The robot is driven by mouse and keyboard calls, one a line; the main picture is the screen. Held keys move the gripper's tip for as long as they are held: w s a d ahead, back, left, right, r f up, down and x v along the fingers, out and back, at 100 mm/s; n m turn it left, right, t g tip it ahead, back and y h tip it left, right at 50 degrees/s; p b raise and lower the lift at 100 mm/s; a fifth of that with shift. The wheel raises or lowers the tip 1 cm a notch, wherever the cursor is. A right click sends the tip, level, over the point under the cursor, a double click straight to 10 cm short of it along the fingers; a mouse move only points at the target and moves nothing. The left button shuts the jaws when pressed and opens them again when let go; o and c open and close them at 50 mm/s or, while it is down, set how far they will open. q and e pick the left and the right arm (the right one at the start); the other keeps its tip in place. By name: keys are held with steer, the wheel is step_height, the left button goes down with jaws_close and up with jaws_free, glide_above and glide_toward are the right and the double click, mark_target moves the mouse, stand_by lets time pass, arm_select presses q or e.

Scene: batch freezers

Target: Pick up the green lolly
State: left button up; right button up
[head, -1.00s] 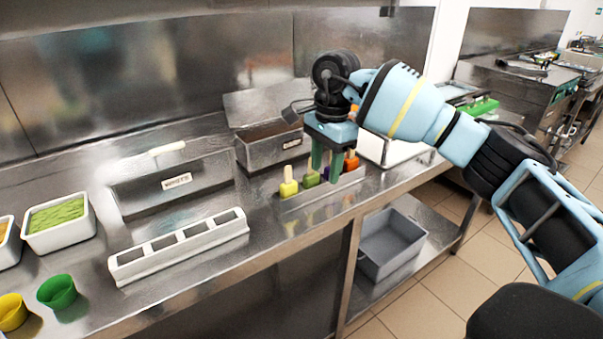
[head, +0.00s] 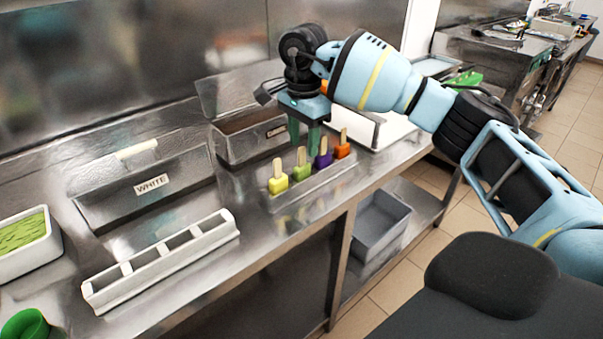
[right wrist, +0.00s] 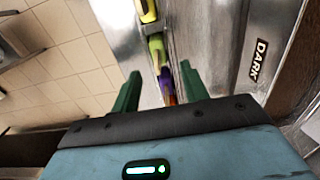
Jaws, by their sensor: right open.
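The green lolly (head: 302,173) stands stick-up in a metal rack (head: 315,185), between a yellow lolly (head: 278,184) and a purple lolly (head: 323,160). An orange lolly (head: 342,151) stands at the rack's right end. My right gripper (head: 304,138) is open and empty, its green fingers pointing down, above and behind the row. In the right wrist view the green lolly (right wrist: 157,44) shows beyond the two open fingers (right wrist: 159,88), with the purple lolly (right wrist: 166,82) nearer, between them. My left gripper is not in view.
An open metal box (head: 245,145) stands just behind the rack; its label reads DARK in the wrist view. A box labelled WHITE (head: 115,195) and an empty white slotted holder (head: 160,262) are to the left. The counter's front edge runs close to the rack.

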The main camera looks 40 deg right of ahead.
mark_target(302, 166)
steer(key=shift+s+a+f, duration=0.1)
steer(key=shift+f, duration=0.2)
step_height(302, 166, down, 3)
steer(key=shift+a+f+p, duration=0.15)
steer(key=shift+f+p, duration=0.05)
steer(key=shift+p, duration=0.1)
steer(key=shift+f, duration=0.5)
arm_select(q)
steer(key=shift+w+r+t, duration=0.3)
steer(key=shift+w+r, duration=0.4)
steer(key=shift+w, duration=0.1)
arm_select(e)
steer(key=shift+c, duration=0.9)
jaws_close()
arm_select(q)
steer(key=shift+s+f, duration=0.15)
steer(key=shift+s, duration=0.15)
arm_select(e)
steer(key=shift+r, duration=0.1)
